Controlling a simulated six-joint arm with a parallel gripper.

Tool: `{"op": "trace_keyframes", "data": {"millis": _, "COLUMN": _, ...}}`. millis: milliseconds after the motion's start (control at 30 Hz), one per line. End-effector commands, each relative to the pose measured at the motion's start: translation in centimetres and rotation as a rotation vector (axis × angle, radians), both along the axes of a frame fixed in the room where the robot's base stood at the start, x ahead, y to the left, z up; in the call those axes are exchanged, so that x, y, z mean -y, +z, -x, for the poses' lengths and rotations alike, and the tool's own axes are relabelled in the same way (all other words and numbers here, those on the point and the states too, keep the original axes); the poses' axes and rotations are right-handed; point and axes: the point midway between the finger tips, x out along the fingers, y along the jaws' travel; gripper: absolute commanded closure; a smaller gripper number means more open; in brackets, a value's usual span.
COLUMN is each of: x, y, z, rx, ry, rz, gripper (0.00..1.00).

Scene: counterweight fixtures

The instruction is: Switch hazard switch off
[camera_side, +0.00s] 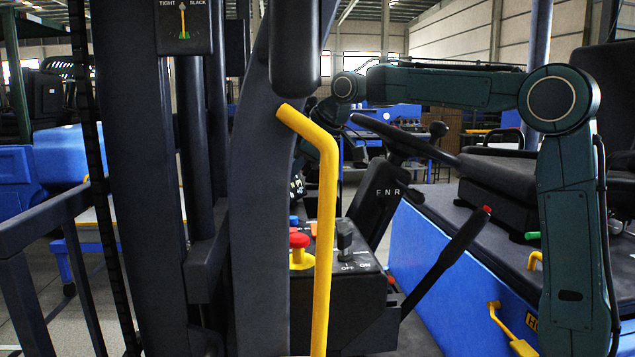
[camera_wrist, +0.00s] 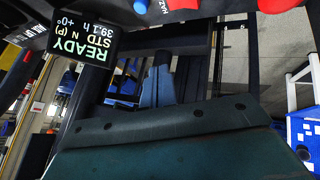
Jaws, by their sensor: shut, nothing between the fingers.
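I cannot tell whether that orange part is the hazard switch. In the wrist view, a label beginning "HAZ" sits at the top edge beside a red part (camera_wrist: 184,3); the switch's position cannot be read. My gripper (camera_wrist: 163,85) shows in the wrist view as two blue-grey fingers close together, with nothing held.
A yellow handrail (camera_side: 325,220) stands in front of the console. A red mushroom button (camera_side: 299,240) and a blue button (camera_side: 294,220) are beside it. A red-tipped lever (camera_side: 445,265) and steering wheel (camera_side: 405,138) lie to the right. A display (camera_wrist: 84,47) reads READY.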

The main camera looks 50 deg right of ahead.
Motion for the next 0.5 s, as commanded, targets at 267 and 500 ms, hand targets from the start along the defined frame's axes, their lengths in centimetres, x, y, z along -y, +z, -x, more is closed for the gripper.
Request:
{"op": "trace_keyframes", "data": {"millis": 267, "x": 0.0, "y": -0.07, "z": 0.04, "rx": -0.001, "ry": -0.002, "rz": -0.001, "gripper": 1.0}}
{"op": "trace_keyframes", "data": {"millis": 500, "x": -0.12, "y": -0.84, "z": 0.15, "rx": -0.002, "ry": -0.003, "rz": -0.001, "gripper": 1.0}}
